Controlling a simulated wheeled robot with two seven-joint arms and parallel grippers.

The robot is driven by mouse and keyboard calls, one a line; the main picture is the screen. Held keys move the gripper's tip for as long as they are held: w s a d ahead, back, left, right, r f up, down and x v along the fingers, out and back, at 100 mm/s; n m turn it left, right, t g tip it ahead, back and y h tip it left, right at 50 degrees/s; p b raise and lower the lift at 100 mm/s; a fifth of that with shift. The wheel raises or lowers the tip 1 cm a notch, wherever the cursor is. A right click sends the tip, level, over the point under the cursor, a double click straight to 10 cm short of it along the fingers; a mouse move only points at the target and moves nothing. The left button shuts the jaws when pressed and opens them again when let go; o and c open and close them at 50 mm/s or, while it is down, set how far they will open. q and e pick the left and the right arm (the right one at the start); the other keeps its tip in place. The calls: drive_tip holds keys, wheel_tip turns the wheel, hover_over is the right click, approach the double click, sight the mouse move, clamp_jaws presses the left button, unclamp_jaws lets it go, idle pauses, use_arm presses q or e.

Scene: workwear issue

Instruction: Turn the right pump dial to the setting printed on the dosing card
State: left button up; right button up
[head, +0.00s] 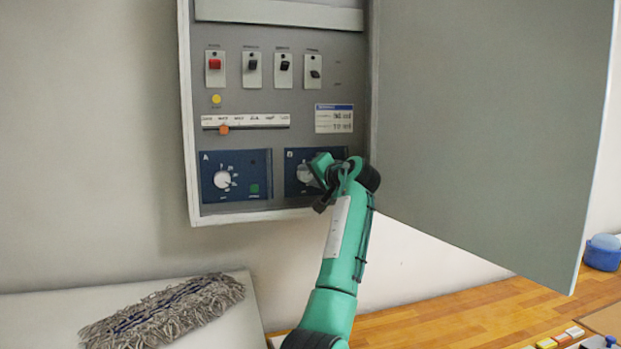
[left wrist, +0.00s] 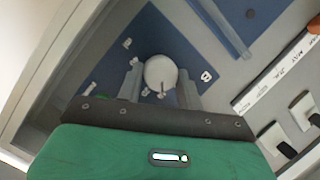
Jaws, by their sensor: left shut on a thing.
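The right pump dial (head: 305,174) is a white round knob on the blue panel B (head: 291,189), low in the open wall cabinet. In the head view my left gripper (head: 318,177) partly covers it. In the left wrist view the dial (left wrist: 160,71) sits between the two fingers of my left gripper (left wrist: 159,84), which is shut on it. The dial's setting cannot be read. The dosing card (head: 334,118), white with a blue header, is above panel B; its print is too small to read surely. My right gripper is not in view.
Panel A (head: 237,161) with its own white dial (head: 222,180) is to the left. Above are a slider (head: 224,129) and several switches. The cabinet door (head: 485,130) stands open at the right. A grey mop head (head: 165,312) lies below left.

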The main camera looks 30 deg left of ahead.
use_arm(q)
drive_tip(key=shift+n, duration=0.4)
idle(0.3)
drive_tip(key=o, duration=1)
drive_tip(key=shift+a, duration=0.1)
drive_tip(key=b+v, duration=0.5)
drive_tip(key=v, duration=0.9)
drive_tip(key=shift+r, duration=0.1)
